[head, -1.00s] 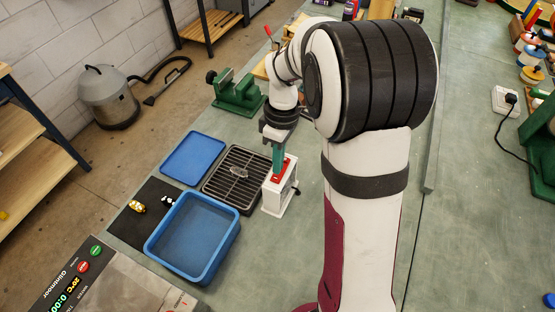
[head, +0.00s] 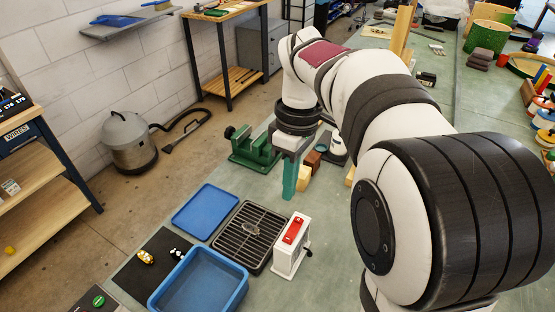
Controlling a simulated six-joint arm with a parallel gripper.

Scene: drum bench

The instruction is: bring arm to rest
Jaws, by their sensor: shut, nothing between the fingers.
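My gripper (head: 289,192) points down above the bench (head: 330,228), with its green fingers shut and nothing between them. It is behind the white box with the red top (head: 292,244) and to the right of the green vise (head: 254,150). It is apart from the white box. My arm stretches from the lower right toward the back and bends down at the wrist.
A black grill tray (head: 243,236), a flat blue tray (head: 205,211) and a deep blue bin (head: 200,285) stand at the front left. Small figures lie on a black mat (head: 138,279). Wooden blocks (head: 304,176) sit just behind the gripper.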

